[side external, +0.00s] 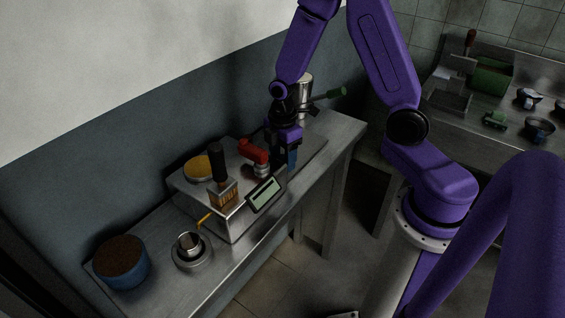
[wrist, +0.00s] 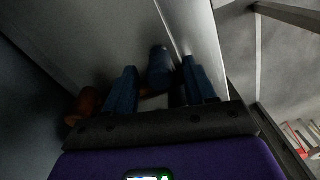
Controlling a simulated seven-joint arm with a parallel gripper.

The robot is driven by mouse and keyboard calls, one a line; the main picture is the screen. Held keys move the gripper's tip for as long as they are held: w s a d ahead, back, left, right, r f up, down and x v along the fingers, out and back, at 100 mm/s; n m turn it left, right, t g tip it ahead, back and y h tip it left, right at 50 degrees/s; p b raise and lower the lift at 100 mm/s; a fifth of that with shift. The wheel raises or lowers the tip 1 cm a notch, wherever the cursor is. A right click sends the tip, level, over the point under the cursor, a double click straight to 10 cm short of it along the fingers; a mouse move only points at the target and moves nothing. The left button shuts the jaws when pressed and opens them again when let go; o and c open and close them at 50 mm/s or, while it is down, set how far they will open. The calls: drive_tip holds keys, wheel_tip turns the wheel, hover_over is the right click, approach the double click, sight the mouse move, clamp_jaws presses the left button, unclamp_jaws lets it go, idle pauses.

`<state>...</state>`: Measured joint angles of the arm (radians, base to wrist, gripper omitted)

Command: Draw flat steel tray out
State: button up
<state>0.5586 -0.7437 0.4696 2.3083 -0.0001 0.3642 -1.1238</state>
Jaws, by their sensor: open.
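A flat, dark grey metal sheet, which looks like the steel tray (side external: 315,151), lies on the counter to the right of the metal box in the side external view. My gripper (side external: 291,160) points down over the sheet's near-left part, close beside the box. In the wrist view, my gripper (wrist: 158,72) has its two blue fingers apart. A dark blue shape shows between them, perhaps a reflection in the metal; I cannot tell. I cannot tell whether the fingers touch the tray. The arm hides part of the tray.
The metal box with a display (side external: 266,193) carries a red-handled tool (side external: 252,151), a black-handled brush (side external: 220,178) and a yellow-topped round dish (side external: 200,168). A small steel cup (side external: 190,244) and a blue pot (side external: 121,262) stand left. A green-handled steel vessel (side external: 304,88) stands behind.

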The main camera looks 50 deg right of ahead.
drive_tip(key=shift+f, duration=1.3)
clamp_jaws()
drive_tip(key=d, duration=1.8)
unclamp_jaws()
drive_tip(key=shift+a, duration=0.1)
drive_tip(key=shift+r, duration=0.15)
wheel_tip(320, 180, up, 17)
drive_tip(key=shift+r, duration=0.1)
